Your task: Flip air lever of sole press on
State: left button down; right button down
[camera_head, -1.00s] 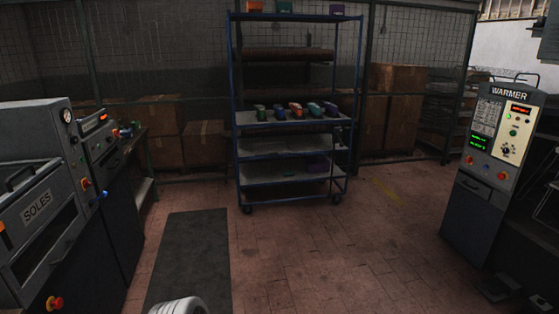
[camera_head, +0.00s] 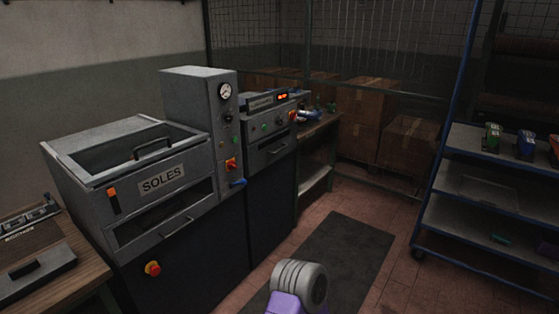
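The sole press (camera_head: 130,185), a grey machine labelled SOLES, stands at left centre with its lidded top and a taller control column (camera_head: 200,105). The column carries a round pressure gauge (camera_head: 225,91), small buttons and a red rotary switch (camera_head: 231,164). A small blue lever (camera_head: 238,183) sticks out low on the column, pointing right; I take it for the air lever, but its exact setting is too small to tell. A white and purple part of my own arm shows at the bottom centre, well below and apart from the lever. Neither gripper is in view.
A red emergency button (camera_head: 153,268) is on the press front. A wooden table (camera_head: 85,262) stands left, a blue rack (camera_head: 465,200) right. A dark mat (camera_head: 345,250) covers clear floor.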

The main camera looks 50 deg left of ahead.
aim_at(243, 182)
jog(key=u, duration=0.4)
jog(key=i, duration=1.95)
jog(key=u, duration=1.65)
jog(key=i, duration=1)
jog(key=u, duration=1.15)
